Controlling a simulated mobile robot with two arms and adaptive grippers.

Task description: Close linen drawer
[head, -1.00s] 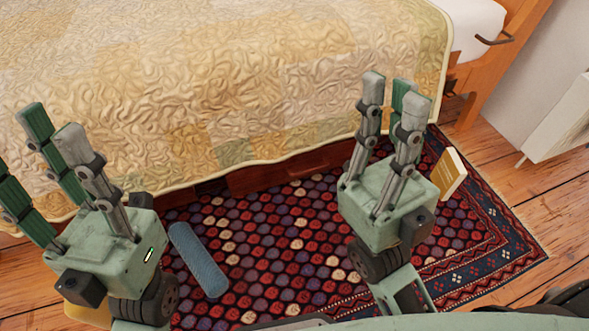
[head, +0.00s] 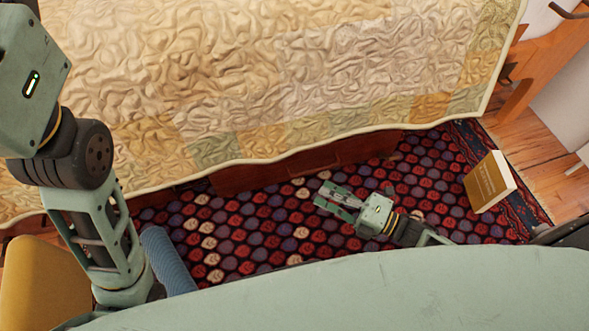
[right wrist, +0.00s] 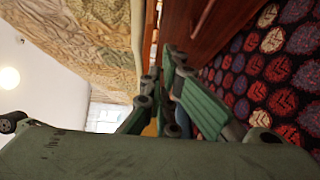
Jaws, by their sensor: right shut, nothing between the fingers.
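The reddish-brown wooden linen drawer (head: 290,168) shows low under the bed, below the quilt's hem in the head view. The quilt hides its upper part, so I cannot tell how far out it stands. In the right wrist view its wood front (right wrist: 205,32) with a bar handle lies just beyond the fingers. My right gripper (head: 328,200) is shut and empty, low over the rug, in front of the drawer and apart from it in the head view. My left gripper (head: 30,85) is raised at the upper left; its fingers are mostly out of frame.
The patchwork quilt (head: 250,75) hangs over the bed's side. A patterned rug (head: 270,225) covers the floor before the drawer. A yellow book (head: 490,182) stands on the rug at right. A blue roll (head: 168,262) and a mustard seat-like object (head: 35,285) are at lower left.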

